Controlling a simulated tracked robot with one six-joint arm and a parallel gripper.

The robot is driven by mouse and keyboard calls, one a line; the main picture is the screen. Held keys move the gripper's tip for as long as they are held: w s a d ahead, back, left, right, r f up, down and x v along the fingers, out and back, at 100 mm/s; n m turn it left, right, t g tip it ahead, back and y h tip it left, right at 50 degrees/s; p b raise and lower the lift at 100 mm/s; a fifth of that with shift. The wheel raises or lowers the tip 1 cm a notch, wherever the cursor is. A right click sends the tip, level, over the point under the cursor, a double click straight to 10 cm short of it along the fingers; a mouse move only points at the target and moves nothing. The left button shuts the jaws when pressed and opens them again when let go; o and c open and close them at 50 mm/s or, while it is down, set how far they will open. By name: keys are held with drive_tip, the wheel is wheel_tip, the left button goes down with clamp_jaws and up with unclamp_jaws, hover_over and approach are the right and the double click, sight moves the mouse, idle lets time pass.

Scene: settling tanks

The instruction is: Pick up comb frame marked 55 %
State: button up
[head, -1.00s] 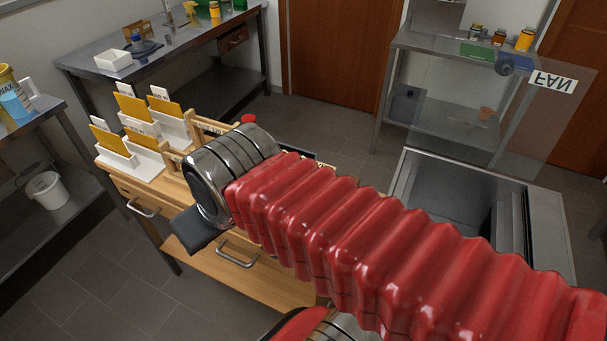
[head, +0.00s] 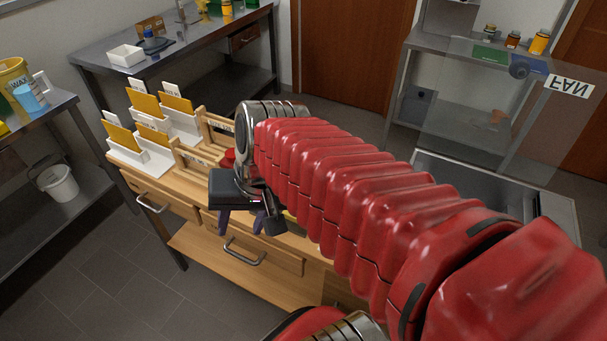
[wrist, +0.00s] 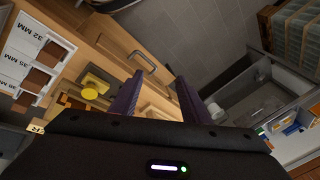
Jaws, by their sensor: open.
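My gripper (head: 238,222) hangs over the front of the wooden bench, its two purple fingers pointing down. In the wrist view the fingers (wrist: 158,98) are spread with nothing between them. Wooden frames with small labels (head: 200,160) stand on the bench to the left of my gripper, partly hidden by my arm. I cannot read a 55 % mark on any of them. Left of these, yellow-orange sheets (head: 145,102) stand in white holders (head: 158,163). The bench top behind my arm is hidden.
The wooden bench (head: 270,255) has drawers with metal handles. A steel table (head: 185,45) stands behind, and a side shelf with a white bucket (head: 58,183) at left. A steel tank (head: 480,185) and clear FAN panel (head: 500,100) stand at right.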

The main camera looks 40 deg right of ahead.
drive_tip(key=d+m+t+y, duration=0.1)
drive_tip(key=d+m+t, duration=0.2)
drive_tip(key=d+m, duration=0.5)
drive_tip(key=w+d+f+m+t+y, duration=0.1)
drive_tip(key=d+m+t, duration=0.2)
drive_tip(key=d+m, duration=0.6)
drive_tip(key=d+f+m+t, duration=0.1)
drive_tip(key=d+m+t, duration=0.2)
drive_tip(key=d+m, duration=0.6)
drive_tip(key=shift+w+d+f+y, duration=0.1)
drive_tip(key=shift+w+d+y, duration=0.1)
drive_tip(key=shift+d, duration=0.4)
drive_tip(key=shift+w+d+f+y, duration=0.1)
drive_tip(key=shift+w+d+y, duration=0.1)
drive_tip(key=shift+d, duration=0.4)
drive_tip(key=shift+x, duration=1.1)
drive_tip(key=shift+w+a, duration=0.1)
drive_tip(key=shift+a, duration=0.05)
